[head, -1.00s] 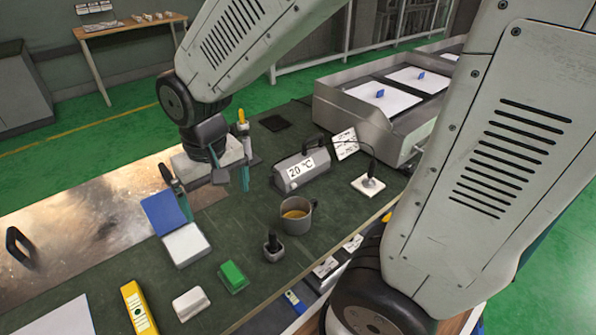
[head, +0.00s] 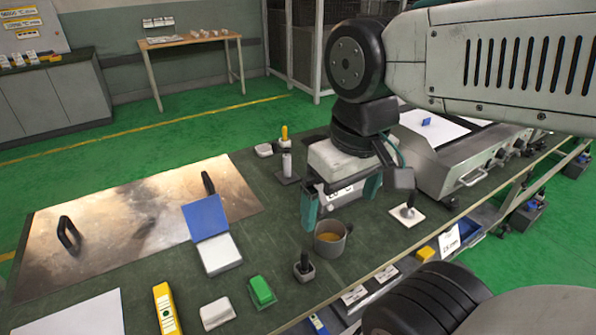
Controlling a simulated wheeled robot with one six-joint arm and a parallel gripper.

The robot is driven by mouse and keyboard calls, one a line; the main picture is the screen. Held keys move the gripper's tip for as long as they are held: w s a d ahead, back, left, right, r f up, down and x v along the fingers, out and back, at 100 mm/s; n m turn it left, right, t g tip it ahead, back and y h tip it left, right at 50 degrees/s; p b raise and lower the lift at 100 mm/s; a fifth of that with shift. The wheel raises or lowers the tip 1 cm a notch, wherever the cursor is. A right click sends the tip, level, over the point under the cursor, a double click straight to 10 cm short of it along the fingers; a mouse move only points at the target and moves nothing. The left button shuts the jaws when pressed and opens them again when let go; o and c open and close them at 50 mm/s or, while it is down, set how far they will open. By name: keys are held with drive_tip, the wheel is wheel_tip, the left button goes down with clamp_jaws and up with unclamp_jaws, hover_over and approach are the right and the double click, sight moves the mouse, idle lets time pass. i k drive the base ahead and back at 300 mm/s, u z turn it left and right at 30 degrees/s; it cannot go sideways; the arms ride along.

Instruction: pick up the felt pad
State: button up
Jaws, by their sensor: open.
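I cannot tell for certain which thing is the felt pad. A dark, flat square (head: 315,136) that may be it lies near the far edge of the green bench, mostly hidden behind my arm. My gripper (head: 340,197) is open and empty, with its teal fingers pointing down. It hangs over the bench by the grey mug (head: 331,238), in front of the grey display box (head: 343,190), which it partly covers. I cannot judge its exact height.
An upright bottle with a yellow tip (head: 286,158) stands behind left. A blue-lidded white box (head: 221,254), a green block (head: 262,291) and a dark-handled stamp (head: 304,267) stand left and in front. A white plate with a knob (head: 407,214) lies right.

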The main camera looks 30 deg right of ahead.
sight(221, 312)
drive_tip(key=z, duration=2.15)
drive_tip(key=k, duration=1.35)
drive_tip(key=u, duration=1.7)
drive_tip(key=i, duration=0.5)
